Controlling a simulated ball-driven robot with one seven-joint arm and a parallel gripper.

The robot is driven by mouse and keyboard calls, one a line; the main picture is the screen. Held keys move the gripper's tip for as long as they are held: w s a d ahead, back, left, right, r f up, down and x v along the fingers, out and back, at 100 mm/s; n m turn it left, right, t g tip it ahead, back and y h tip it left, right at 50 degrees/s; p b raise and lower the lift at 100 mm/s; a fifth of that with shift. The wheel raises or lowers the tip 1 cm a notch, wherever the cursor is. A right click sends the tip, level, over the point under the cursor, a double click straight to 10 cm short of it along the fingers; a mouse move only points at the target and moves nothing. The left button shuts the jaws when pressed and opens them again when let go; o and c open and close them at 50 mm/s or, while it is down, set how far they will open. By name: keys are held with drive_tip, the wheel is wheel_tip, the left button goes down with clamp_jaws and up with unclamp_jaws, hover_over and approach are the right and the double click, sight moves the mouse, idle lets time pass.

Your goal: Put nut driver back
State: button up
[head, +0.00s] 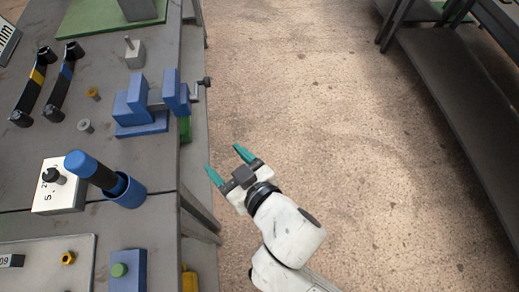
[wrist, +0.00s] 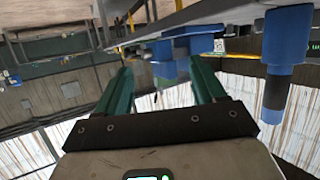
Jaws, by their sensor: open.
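A tool with a blue end and a dark shaft (head: 98,174), which looks like the nut driver, leans with its lower part inside a blue cup (head: 130,193) on the grey workbench (head: 105,222). In the wrist view, which appears upside down, the tool (wrist: 277,82) and the cup (wrist: 288,35) show at the right. My gripper (head: 228,164) has green fingers, spread apart with nothing between them. It is over the floor, right of the bench edge and clear of the cup.
A blue vise (head: 142,112) stands at the bench edge. A white block (head: 58,187) with a black knob is beside the cup. A blue block (head: 127,272) with a green knob stands nearer. Two black-ended bars lie at the left. Open floor (head: 310,100) is to the right, before a dark shelf (head: 455,110).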

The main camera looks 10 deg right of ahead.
drive_tip(key=s+d+f+m+g+h, duration=0.25)
drive_tip(key=d+f, duration=0.25)
drive_tip(key=d, duration=0.5)
drive_tip(key=s+d+f+m+g+h, duration=0.2)
drive_tip(key=d+f+g+h, duration=0.15)
drive_tip(key=d, duration=0.65)
drive_tip(key=s+d+f+g, duration=0.2)
drive_tip(key=s+d, duration=0.2)
drive_tip(key=s, duration=0.2)
drive_tip(key=s+d+f+m+g, duration=0.1)
drive_tip(key=s+d+f+g, duration=0.1)
drive_tip(key=s, duration=0.5)
drive_tip(key=shift+d+f+g+h, duration=0.2)
drive_tip(key=shift+d+g+h, duration=0.1)
drive_tip(key=shift+d+g, duration=0.55)
drive_tip(key=shift+d+m, duration=0.1)
drive_tip(key=shift+m, duration=0.15)
